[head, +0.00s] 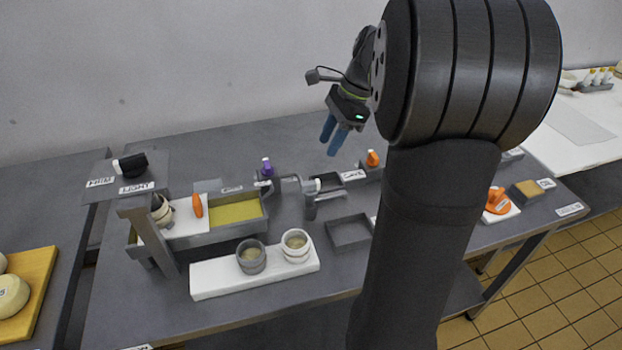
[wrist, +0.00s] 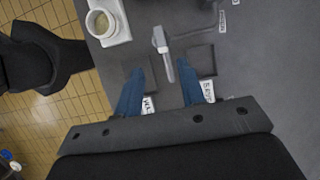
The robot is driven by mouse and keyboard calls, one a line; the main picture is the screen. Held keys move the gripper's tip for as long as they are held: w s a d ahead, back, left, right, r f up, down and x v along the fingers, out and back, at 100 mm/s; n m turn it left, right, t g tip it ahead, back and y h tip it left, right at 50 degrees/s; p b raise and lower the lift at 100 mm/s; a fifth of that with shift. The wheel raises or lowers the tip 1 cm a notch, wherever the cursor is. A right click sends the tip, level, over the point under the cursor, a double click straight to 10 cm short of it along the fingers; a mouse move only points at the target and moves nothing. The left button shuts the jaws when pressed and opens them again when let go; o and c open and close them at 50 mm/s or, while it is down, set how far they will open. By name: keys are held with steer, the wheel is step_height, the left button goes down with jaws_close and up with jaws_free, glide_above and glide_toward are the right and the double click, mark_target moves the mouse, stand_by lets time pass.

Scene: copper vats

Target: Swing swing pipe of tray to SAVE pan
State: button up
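A grey swing pipe (head: 325,191) with a white-topped pivot stands between two dark square pans. It also shows in the wrist view (wrist: 168,67), with its spout pointing between the pans. The rear pan (head: 327,182) has a label that seems to read SAVE; in the wrist view this pan (wrist: 213,61) is on the right. The front pan (head: 350,232) is on the left in the wrist view, its label partly hidden by a finger. My gripper (head: 341,138), with blue fingers, is open and empty above the table. In the wrist view the spout appears between the fingertips (wrist: 162,76), apparently well below them.
A white block (head: 215,279) with two cups stands in front left. A long tray (head: 250,227) with yellow content lies behind it. A purple-topped fitting (head: 267,167) and an orange-topped one (head: 373,158) stand near the pans.

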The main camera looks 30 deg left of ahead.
mark_target(309, 183)
steer(key=x, duration=1.2)
jaws_close()
